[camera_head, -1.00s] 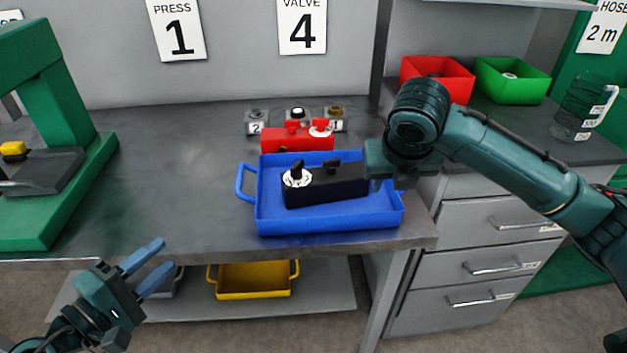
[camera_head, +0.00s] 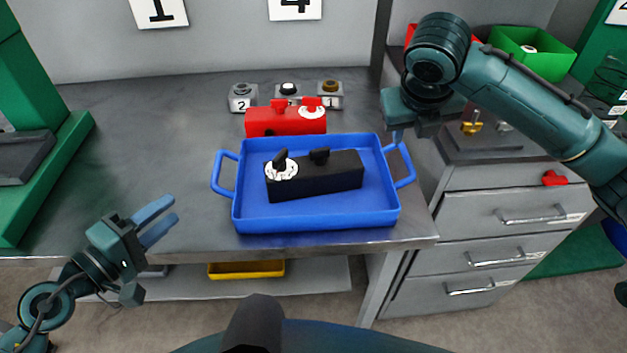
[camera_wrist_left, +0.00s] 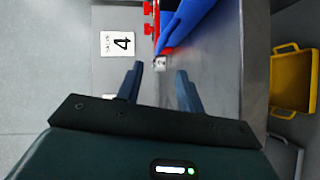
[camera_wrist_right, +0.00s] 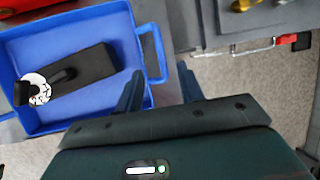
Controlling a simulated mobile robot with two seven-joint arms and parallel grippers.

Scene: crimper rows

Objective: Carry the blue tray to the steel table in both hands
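The blue tray (camera_head: 316,219) rests on the grey metal bench (camera_head: 110,185) near its front edge, with a handle at each end. A black block with a white-dialled knob (camera_head: 330,177) lies in it. My right gripper (camera_head: 397,132) is open above the tray's right handle (camera_head: 404,165). In the right wrist view that handle (camera_wrist_right: 158,55) shows beyond the open fingers (camera_wrist_right: 160,92), apparently not gripped. My left gripper (camera_head: 165,222) is open and empty, left of and apart from the left handle (camera_head: 222,176). Its wrist view shows part of the tray (camera_wrist_left: 190,20) beyond the fingers (camera_wrist_left: 160,85).
A red block (camera_head: 286,121) and several small grey pieces (camera_head: 243,97) stand behind the tray. A green press (camera_head: 50,170) is at left. Drawers (camera_head: 515,215) stand at right. A yellow tray (camera_head: 246,269) is on the lower shelf. The bench left of the tray is clear.

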